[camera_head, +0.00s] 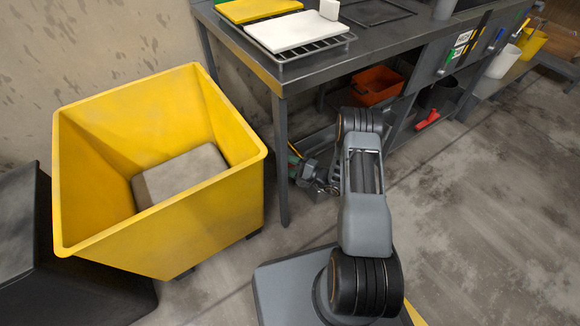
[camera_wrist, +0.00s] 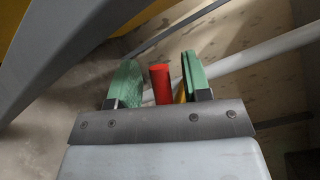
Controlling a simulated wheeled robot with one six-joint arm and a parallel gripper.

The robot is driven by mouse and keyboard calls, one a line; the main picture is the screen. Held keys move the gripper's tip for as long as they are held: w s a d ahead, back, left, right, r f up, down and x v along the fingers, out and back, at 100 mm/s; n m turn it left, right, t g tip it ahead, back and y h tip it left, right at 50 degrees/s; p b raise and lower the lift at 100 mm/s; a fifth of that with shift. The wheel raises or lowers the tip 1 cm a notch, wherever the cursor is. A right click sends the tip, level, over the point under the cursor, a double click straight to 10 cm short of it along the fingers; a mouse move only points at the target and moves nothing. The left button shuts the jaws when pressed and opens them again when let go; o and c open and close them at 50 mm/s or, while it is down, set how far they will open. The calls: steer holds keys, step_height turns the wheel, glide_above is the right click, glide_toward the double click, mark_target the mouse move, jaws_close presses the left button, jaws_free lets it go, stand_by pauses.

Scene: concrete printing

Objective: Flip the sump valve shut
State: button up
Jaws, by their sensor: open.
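In the wrist view a red handle-like bar (camera_wrist: 160,84) stands between the two green fingers of my gripper (camera_wrist: 160,80). It looks like the lever of the sump valve. My gripper is open, with a gap visible on either side of the bar. A strip of yellow (camera_wrist: 180,93) shows between the bar and the right finger. The valve body and the bar's lower end are hidden behind the gripper. In the head view my arm reaches down beside the workbench, and the valve cannot be made out clearly there.
A grey pipe (camera_wrist: 262,50) slants across the wrist view behind the fingers. A yellow bin (camera_head: 222,215) stands left of my arm, holding a grey block (camera_head: 181,176). The workbench (camera_head: 284,160) leg is close to the wrist. An orange crate (camera_head: 377,86) sits under the bench. Floor at right is clear.

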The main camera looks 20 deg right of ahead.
steer(key=shift+w+a, duration=0.1)
jaws_close()
stand_by(0.4)
